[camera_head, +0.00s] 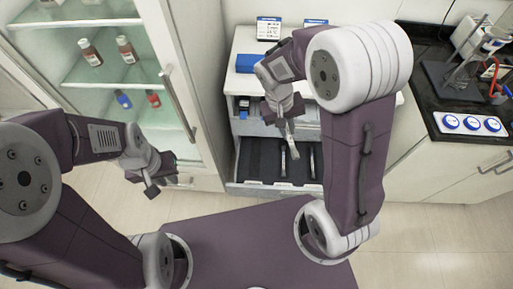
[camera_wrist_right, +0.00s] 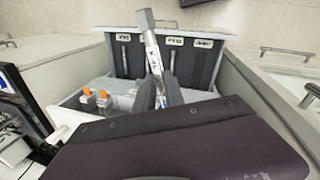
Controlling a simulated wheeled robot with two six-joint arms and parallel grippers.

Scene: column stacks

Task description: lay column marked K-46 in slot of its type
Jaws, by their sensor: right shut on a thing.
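A silver, rod-like column (camera_wrist_right: 152,50) is gripped between the dark fingers of my right gripper (camera_wrist_right: 160,92). It points away from the wrist, slightly tilted, over the open drawer. In the head view my right gripper (camera_head: 283,112) is above the drawer, and the column (camera_head: 292,138) hangs down from it. The open drawer (camera_head: 238,165) has a dark lining with slots. Slim silver columns lie in it, one at the right (camera_head: 313,160). White labels (camera_wrist_right: 174,41) line its far edge in the wrist view; I cannot read them or the column's marking. My left gripper (camera_head: 158,178) is empty, away at the left.
A drawer above (camera_wrist_right: 85,104) holds orange-capped items. A blue box (camera_head: 245,63) stands on the white cabinet top. A glass-door cabinet (camera_head: 165,90) with bottles is at the left. A dark counter (camera_head: 450,100) with lab equipment is at the right.

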